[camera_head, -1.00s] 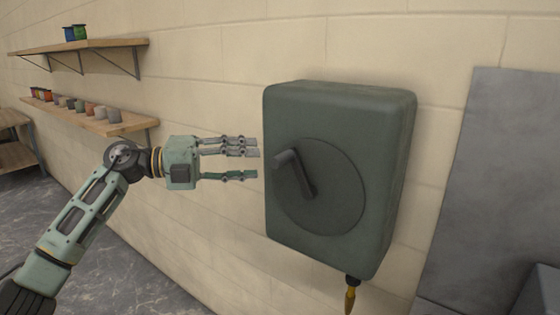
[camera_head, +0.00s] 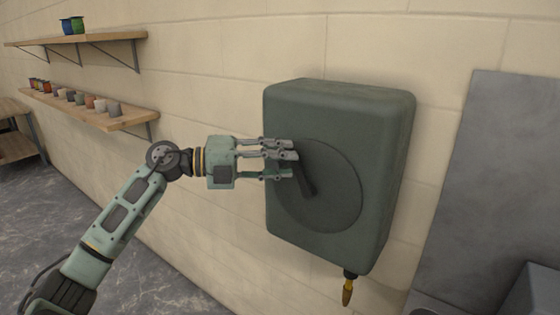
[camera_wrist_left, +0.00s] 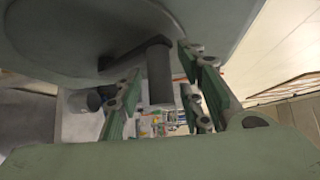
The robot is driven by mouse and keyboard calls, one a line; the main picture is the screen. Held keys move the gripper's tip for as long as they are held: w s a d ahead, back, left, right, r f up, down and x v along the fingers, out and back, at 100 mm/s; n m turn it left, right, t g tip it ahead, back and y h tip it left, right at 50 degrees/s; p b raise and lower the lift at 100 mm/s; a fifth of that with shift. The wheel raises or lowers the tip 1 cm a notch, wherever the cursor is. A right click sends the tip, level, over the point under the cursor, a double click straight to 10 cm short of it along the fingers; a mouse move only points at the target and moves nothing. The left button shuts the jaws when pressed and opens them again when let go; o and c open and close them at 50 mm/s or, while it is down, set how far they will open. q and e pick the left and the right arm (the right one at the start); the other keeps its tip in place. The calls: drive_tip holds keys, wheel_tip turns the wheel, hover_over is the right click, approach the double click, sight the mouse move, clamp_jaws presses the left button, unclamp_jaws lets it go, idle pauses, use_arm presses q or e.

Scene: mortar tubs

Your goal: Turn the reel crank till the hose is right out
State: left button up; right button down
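The hose reel (camera_head: 385,125) is a dark green box on the wall, with a round disc (camera_head: 338,205) on its face. The crank (camera_head: 308,183) has a dark arm on this disc. Its handle (camera_wrist_left: 159,72) sticks out between the fingers of my left gripper (camera_head: 290,164) in the left wrist view. The fingers are open, with gaps visible on both sides of the handle. In the head view the fingers cover the handle. A short hose end with a yellow nozzle (camera_head: 348,290) hangs below the box. My right gripper is in neither view.
Two wooden shelves hang on the wall at left: the upper one (camera_head: 105,37) bears green and blue containers, the lower one (camera_head: 125,123) a row of small pots. A grey panel (camera_head: 490,180) leans against the wall at right. Floor below the reel is partly visible.

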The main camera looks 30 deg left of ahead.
use_arm(q)
clamp_jaws()
drive_tip(key=shift+f, duration=0.1)
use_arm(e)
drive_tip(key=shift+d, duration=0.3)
use_arm(q)
drive_tip(key=shift+f, duration=0.1)
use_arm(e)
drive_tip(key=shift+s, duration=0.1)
